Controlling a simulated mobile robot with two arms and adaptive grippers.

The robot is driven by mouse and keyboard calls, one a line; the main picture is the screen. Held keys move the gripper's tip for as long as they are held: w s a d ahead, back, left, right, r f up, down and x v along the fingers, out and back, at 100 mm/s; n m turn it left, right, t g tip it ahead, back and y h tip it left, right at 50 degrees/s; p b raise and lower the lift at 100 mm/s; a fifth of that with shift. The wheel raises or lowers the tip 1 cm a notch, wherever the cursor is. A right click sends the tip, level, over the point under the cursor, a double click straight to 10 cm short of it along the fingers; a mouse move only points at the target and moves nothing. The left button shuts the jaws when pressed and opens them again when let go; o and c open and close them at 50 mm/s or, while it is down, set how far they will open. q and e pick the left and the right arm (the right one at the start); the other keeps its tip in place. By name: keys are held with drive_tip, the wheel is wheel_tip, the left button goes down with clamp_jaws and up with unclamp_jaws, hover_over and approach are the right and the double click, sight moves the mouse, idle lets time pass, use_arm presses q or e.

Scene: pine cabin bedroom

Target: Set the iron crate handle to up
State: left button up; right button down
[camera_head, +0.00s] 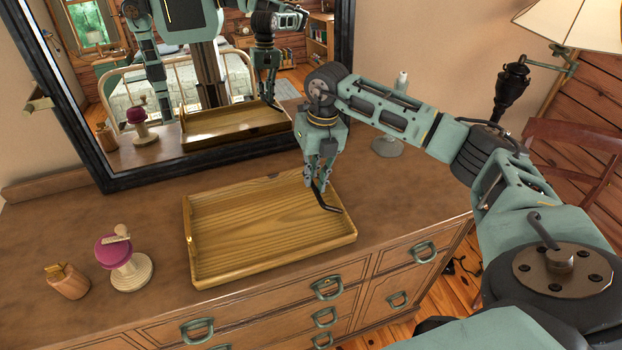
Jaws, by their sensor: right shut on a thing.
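A shallow golden-brown wooden crate (241,270) sits on the dresser top, open and empty as far as I can see. A thin black iron handle (327,207) is at its right end, bent and slanting from my fingertips down toward the right wall. My right gripper (318,187) points down over that end and is shut on the upper part of the handle. The fingers hide part of the handle, and its exact angle is hard to tell. My left gripper is not directly in view.
A pincushion on a wooden stand (130,272) and a small wooden block (67,281) stand left of the crate. A framed mirror (215,164) stands behind, reflecting me and the crate. A lamp (575,35) is at right.

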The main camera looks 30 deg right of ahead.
drive_tip(key=d+y+b, duration=0.1)
drive_tip(key=y+b, duration=0.1)
drive_tip(key=d+t+y+b, duration=0.1)
drive_tip(key=y+b, duration=0.1)
drive_tip(key=s+d+y+b, duration=0.1)
drive_tip(key=d+b, duration=0.1)
drive_tip(key=shift+r+t+y, duration=0.3)
drive_tip(key=shift+r+y, duration=0.05)
drive_tip(key=shift+y, duration=0.05)
drive_tip(key=c, duration=2.5)
unclamp_jaws()
drive_tip(key=shift+r, duration=0.35)
drive_tip(key=o, duration=0.6)
drive_tip(key=shift+o, duration=0.2)
drive_tip(key=v, duration=1.2)
drive_tip(key=shift+f, duration=0.1)
drive_tip(key=shift+c, duration=0.2)
